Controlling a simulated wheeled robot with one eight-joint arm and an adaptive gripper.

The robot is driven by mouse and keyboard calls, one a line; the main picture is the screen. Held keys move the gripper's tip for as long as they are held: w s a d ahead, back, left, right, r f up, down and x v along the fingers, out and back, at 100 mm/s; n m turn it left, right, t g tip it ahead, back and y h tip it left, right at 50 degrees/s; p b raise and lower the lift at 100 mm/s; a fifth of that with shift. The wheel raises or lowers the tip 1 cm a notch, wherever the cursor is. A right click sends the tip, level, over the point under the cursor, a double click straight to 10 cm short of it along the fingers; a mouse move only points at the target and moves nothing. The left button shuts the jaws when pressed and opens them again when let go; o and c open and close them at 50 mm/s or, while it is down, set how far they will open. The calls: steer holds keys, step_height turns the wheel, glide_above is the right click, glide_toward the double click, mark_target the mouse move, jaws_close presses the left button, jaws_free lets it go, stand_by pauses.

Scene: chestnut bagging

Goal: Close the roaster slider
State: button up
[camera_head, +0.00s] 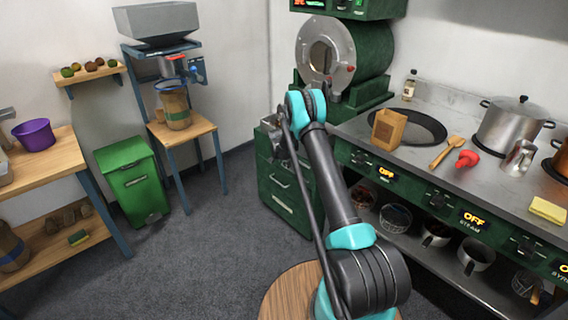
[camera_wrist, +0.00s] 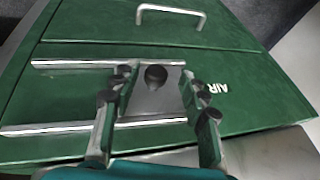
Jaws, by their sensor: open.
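The roaster slider (camera_wrist: 150,103) is a grey metal plate with a dark round knob (camera_wrist: 156,75), set between two silver rails on a green panel marked AIR in the wrist view. My gripper (camera_wrist: 157,82) is open, with one finger left of the knob and the other right of it. The knob lies between the fingertips, and I cannot tell whether either touches it. In the head view my gripper (camera_head: 277,138) is at the green cabinet (camera_head: 283,184) below the roaster (camera_head: 365,50). The slider is not distinguishable there.
A silver handle (camera_wrist: 171,12) sticks out beyond the rails in the wrist view. A steel counter (camera_head: 400,165) with a paper bag (camera_head: 388,129) and a pot (camera_head: 508,122) is to the right. A green bin (camera_head: 133,180) stands at the left, with open floor (camera_head: 225,240) between.

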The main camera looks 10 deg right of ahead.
steer(key=v, duration=1.2)
